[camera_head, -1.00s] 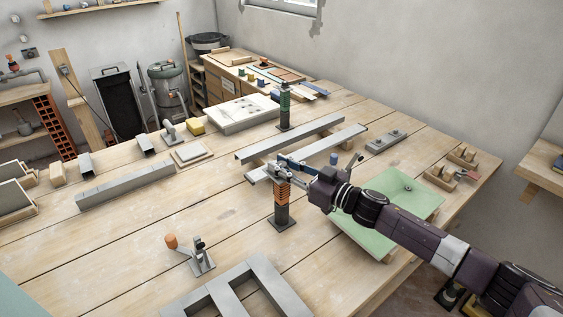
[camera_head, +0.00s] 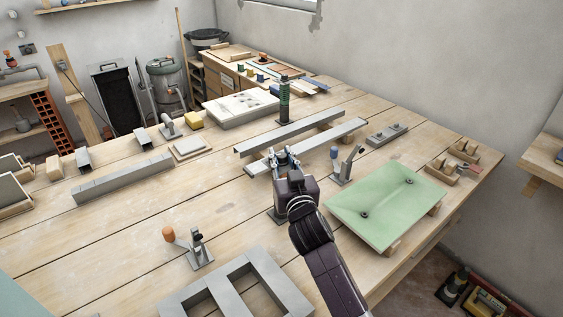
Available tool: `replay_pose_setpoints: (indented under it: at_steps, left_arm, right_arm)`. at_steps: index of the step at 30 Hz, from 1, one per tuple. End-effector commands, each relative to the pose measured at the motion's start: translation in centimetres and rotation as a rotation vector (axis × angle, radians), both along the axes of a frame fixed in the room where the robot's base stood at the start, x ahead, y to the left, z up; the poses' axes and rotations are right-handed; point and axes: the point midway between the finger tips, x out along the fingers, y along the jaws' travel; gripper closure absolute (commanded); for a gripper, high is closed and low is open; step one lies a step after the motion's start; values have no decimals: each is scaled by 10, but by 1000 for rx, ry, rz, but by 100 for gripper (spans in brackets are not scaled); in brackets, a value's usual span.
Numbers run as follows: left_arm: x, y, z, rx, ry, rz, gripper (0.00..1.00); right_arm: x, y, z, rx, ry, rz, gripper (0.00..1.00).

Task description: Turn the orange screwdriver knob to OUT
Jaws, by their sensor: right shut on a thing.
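The orange screwdriver knob is hidden now behind my right gripper and wrist; only the edge of its dark base (camera_head: 275,215) shows on the workbench. My right gripper (camera_head: 285,158) is over the knob's place, shut, with my arm reaching in from the bottom of the view. Any OUT marking is too small or hidden to read. My left gripper is not in view.
A similar green-handled post (camera_head: 284,100) stands behind. An orange-handled toggle clamp (camera_head: 190,247) is at the front left, a blue-handled one (camera_head: 345,165) close right. A green panel (camera_head: 385,208) lies right and a grey frame (camera_head: 235,292) in front.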

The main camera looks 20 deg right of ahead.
Motion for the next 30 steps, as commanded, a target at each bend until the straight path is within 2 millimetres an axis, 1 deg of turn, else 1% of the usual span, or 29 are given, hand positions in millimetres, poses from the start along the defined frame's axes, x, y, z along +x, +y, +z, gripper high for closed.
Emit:
replay_pose_setpoints:
  at_steps: [1, 7, 23, 24, 29, 30]
  left_arm:
    - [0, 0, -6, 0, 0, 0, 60]
    - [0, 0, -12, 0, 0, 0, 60]
    - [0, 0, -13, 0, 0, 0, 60]
    - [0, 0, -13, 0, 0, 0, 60]
    - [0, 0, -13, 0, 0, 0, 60]
    - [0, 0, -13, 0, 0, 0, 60]
  right_arm:
    - [0, 1, -6, 6, 6, -16, 100]
    - [0, 0, -5, 4, 7, -61, 100]
    - [0, 0, -3, -1, 6, -78, 100]
    - [0, 0, -3, -1, 6, -78, 78]
    - [0, 0, -2, -1, 5, -77, 60]
    - [0, 0, -2, -1, 4, -77, 60]
